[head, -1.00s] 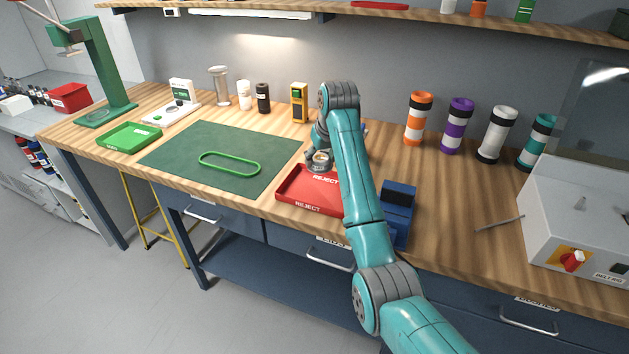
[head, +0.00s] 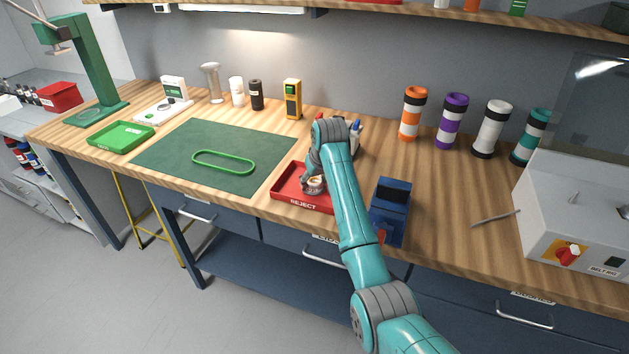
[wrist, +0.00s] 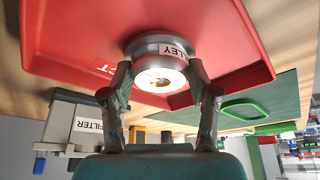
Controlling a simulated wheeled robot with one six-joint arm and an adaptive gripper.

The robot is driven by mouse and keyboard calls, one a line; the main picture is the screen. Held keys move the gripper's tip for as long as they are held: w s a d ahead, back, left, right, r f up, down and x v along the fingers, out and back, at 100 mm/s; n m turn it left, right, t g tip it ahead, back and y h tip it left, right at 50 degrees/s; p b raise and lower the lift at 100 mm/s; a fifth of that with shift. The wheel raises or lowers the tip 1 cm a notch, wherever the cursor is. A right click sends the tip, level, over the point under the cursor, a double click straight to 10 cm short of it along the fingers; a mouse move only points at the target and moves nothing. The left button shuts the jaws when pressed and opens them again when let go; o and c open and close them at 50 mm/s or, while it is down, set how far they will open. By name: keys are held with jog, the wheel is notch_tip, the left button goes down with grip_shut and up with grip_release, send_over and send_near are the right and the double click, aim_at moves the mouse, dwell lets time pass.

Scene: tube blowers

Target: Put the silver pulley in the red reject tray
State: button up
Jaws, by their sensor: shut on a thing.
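The silver pulley (wrist: 160,67), a round metal piece with a label and a pale hub, is between my gripper's fingers in the wrist view. My gripper (wrist: 160,88) is shut on it. In the head view my gripper (head: 313,184) is low over the red reject tray (head: 285,193), inside its outline. The wrist view shows the red tray (wrist: 75,30) behind the pulley. I cannot tell whether the pulley touches the tray floor. My arm hides the tray's right part in the head view.
A blue device (head: 390,208) stands right of the tray, close to my arm. Left of the tray lies a green mat (head: 180,145) with a green belt loop (head: 223,162). A green tray (head: 121,137) is farther left. Several striped cylinders stand at the back right.

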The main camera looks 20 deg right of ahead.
jog(key=o, duration=1.4)
jog(key=shift+c, duration=0.2)
jog(key=v, duration=1.2)
